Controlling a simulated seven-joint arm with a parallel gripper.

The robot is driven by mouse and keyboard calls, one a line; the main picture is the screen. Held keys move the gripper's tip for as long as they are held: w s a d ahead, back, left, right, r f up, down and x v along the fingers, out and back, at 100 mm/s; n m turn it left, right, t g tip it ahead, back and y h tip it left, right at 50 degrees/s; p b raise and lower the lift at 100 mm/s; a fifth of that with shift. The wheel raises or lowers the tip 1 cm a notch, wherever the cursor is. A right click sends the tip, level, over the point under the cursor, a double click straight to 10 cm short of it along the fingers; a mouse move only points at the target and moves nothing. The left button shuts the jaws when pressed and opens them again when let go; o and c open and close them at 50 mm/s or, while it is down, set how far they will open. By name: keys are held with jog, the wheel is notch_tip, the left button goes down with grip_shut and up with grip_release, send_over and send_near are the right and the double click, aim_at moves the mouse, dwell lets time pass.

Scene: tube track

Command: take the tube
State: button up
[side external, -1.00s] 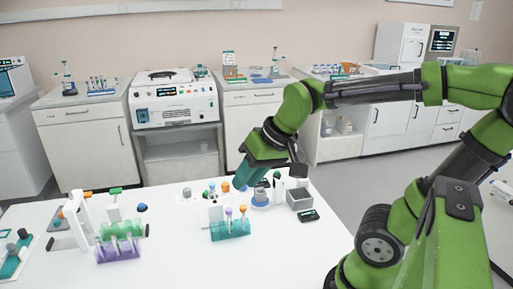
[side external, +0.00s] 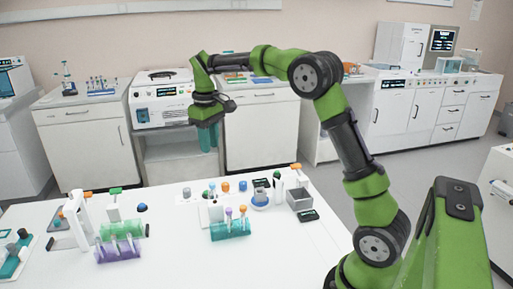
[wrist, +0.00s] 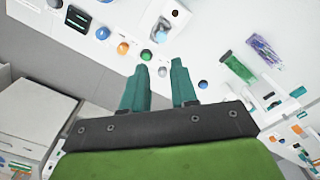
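The teal rack (side external: 231,231) stands on the white table in the side external view, holding a purple-capped tube (side external: 228,212) and an orange-capped tube (side external: 243,212). A purple rack (side external: 118,252) with several tubes stands to its left, in front of a green rack (side external: 122,230). The purple rack (wrist: 263,47) and green rack (wrist: 238,67) also show in the wrist view. My gripper (side external: 208,150) hangs high beyond the table's far edge, apart from all tubes.
Several coloured caps or small pieces, including a blue one (side external: 243,186), lie along the table's back. The table's front right is clear. Cabinets and a white machine (side external: 160,99) stand behind.

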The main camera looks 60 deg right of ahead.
aim_at(212, 183)
notch_tip(212, 183, down, 15)
jog(key=shift+w+a+f, duration=0.1)
dwell(0.4)
jog(key=c, duration=0.5)
